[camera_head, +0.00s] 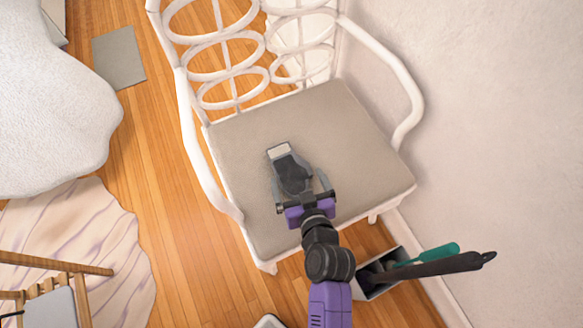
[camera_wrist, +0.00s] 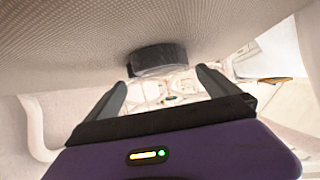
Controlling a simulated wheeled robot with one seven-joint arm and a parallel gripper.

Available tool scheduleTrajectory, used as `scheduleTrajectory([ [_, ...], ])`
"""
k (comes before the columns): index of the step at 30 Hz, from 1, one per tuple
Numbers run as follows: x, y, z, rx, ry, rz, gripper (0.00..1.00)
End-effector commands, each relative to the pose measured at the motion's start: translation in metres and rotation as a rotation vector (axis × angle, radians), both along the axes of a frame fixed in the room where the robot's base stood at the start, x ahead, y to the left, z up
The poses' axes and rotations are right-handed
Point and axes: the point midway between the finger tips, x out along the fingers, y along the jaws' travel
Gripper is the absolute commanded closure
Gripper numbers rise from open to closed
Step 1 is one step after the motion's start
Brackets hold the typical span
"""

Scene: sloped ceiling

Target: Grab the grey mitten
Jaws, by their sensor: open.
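The grey mitten (camera_head: 292,174) lies on the beige seat cushion of a white armchair. It is dark grey with a pale patch at its far end. My gripper (camera_head: 298,180) reaches over the seat from the front, with its fingers open on either side of the mitten's near part. In the wrist view, a dark rounded thing (camera_wrist: 158,59), which looks like the mitten, shows just beyond and between the open fingertips (camera_wrist: 160,80). The fingers are apart and do not clamp it. Whether either finger touches the mitten I cannot tell.
The chair's white armrests (camera_head: 398,75) and ringed back (camera_head: 230,50) surround the seat cushion (camera_head: 350,130). A white wall (camera_head: 500,120) is close on the right. A bin (camera_head: 375,285) with dark and green handles stands at lower right. Wooden floor (camera_head: 180,240) is open at left.

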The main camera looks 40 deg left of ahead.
Motion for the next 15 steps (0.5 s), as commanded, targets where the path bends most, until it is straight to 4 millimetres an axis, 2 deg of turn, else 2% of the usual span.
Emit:
scheduleTrajectory([
  [3, 0.009, 0.016, -0.008, 0.0, -0.002, 0.002, 0.0],
  [7, 0.017, 0.027, -0.015, -0.001, -0.002, 0.001, 0.0],
  [15, 0.019, 0.032, -0.017, 0.0, 0.0, 0.0, 0.0],
])
